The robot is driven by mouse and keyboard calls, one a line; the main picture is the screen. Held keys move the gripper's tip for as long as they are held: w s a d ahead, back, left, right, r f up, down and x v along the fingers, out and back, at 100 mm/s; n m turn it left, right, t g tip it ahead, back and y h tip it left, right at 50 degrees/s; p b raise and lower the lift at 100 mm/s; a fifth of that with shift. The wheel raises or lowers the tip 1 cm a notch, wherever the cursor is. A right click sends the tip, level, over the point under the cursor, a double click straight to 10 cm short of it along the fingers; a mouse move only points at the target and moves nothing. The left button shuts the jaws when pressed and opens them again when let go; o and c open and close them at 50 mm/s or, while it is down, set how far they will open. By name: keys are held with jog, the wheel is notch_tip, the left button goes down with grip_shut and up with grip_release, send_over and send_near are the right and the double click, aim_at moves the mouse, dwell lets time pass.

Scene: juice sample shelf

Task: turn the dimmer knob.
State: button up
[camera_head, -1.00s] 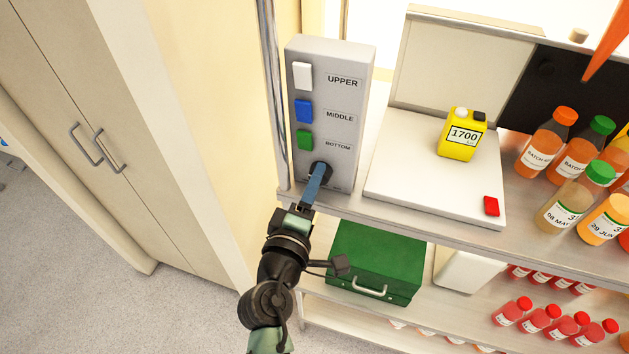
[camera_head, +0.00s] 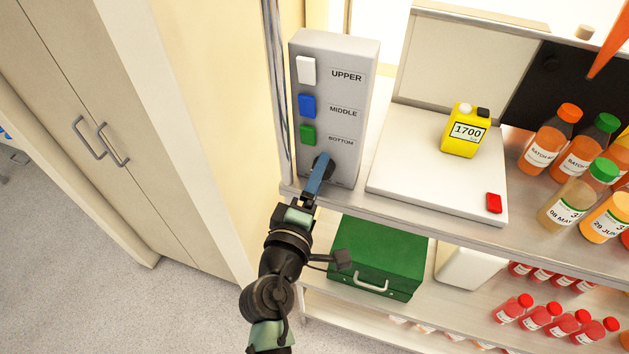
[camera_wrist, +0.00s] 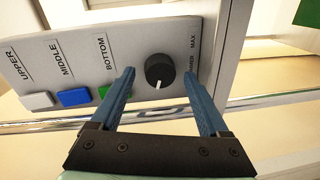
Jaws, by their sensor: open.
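The dimmer knob (camera_wrist: 159,71) is a round black dial with a white pointer line, low on a grey control panel (camera_head: 342,75). In the wrist view it lies between my gripper's two blue fingers (camera_wrist: 161,88), with a gap on both sides. The fingers are open, and no contact with the knob shows. MAX is printed beside the knob; the rest of its label is partly covered by a finger. In the head view my gripper (camera_head: 322,170) reaches the panel's lower part and mostly hides the knob.
White (camera_head: 306,70), blue (camera_head: 307,105) and green (camera_head: 308,134) buttons sit above the knob, labelled UPPER, MIDDLE and BOTTOM. A white scale (camera_head: 410,170) with a yellow timer-like container (camera_head: 464,130) stands to the right. A green box (camera_head: 375,250) is on the shelf below.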

jog(key=b+v, duration=0.4)
jog(key=v, duration=0.9)
jog(key=shift+b, duration=0.35)
jog(key=shift+w, duration=0.1)
jog(key=w+d+r+m+t+y+b, duration=0.1)
jog(key=w+r+m+t, duration=0.25)
jog(key=r, duration=0.75)
jog(key=w+d+r+m+t+b, duration=0.1)
jog(key=w+r+m+t, duration=0.3)
jog(key=r, duration=0.7)
jog(key=s+r+m+t+y, duration=0.1)
jog(key=s+r, duration=0.2)
jog(key=r, duration=0.3)
jog(key=s+d+r+m+t+y, duration=0.1)
jog(key=s+r+m, duration=0.1)
jog(key=r, duration=0.5)
jog(key=s+d+r+m+t+y, duration=0.1)
jog(key=s+r+m, duration=0.1)
jog(key=s+r, duration=0.2)
notch_tip(320, 180, up, 3)
jog(key=shift+s+f+y+b, duration=0.1)
jog(key=shift+s+y+b, duration=0.15)
jog(key=shift+y+b, duration=0.1)
jog(key=shift+w, duration=0.1)
